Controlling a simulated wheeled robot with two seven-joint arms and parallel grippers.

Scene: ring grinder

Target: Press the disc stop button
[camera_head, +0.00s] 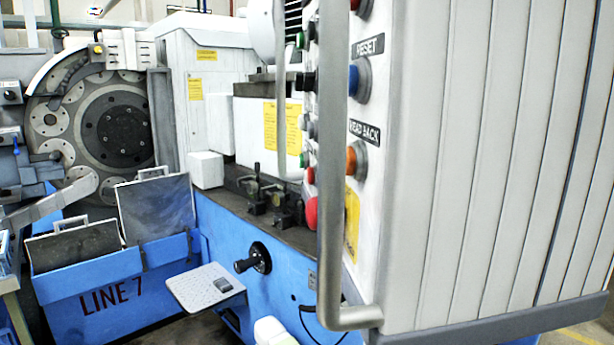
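The control panel (388,200) stands close on the right, seen at a steep angle. It carries a blue button (354,80) beside a RESET label and an orange button (352,158) beside a label ending in "EAD BACK". A red button (363,7) is cut off at the top edge. A large red button (311,213) and several smaller red, green and black ones sit farther left, partly behind the grey handle bar. No disc stop label is readable, so I cannot tell which button it is.
The vertical grey handle bar (331,200) stands out in front of the buttons. A large disc (118,125) is at the back left, behind blue bins (120,285) marked LINE 7. A small shelf (206,287) and a black hand crank (255,260) stick out below.

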